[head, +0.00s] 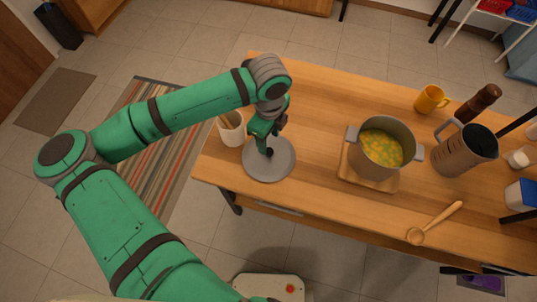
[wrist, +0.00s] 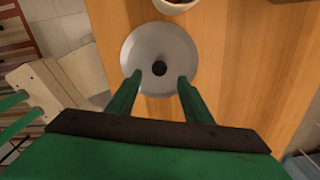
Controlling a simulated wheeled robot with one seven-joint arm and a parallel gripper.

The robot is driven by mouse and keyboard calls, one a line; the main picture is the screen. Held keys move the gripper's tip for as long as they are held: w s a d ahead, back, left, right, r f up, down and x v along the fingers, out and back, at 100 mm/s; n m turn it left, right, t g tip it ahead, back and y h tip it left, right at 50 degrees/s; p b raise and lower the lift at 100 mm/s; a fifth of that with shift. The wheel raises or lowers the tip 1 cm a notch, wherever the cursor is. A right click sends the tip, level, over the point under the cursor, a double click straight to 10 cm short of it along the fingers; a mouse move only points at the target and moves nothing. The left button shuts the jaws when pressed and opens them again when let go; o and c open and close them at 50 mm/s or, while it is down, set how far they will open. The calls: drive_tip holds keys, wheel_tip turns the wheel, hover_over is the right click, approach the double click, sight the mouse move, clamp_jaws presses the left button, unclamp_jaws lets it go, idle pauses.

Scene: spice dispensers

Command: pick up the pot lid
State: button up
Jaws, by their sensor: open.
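The pot lid (head: 281,169) is a round grey disc with a dark knob, lying on the wooden table near its left end. In the wrist view the lid (wrist: 160,40) shows whole, its black knob (wrist: 159,68) near the lower middle. My gripper (head: 268,149) is directly above the lid in the head view, its tip covering part of the knob. In the wrist view my gripper (wrist: 160,79) has two green fingers spread apart, one on each side of the knob's line. The fingers hold nothing. I cannot tell the exact height above the knob.
A grey pot (head: 354,152) with yellow-green food stands on a wooden board (head: 352,179) to the right. A white container (head: 231,136) stands close left of the lid. A wooden spoon (head: 433,223), yellow mug (head: 430,100), and brown jug (head: 465,155) are farther right. Bare tabletop lies between lid and pot.

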sight(268, 150)
drive_tip(key=shift+a+f, duration=0.1)
drive_tip(key=shift+f, duration=3.3)
clamp_jaws()
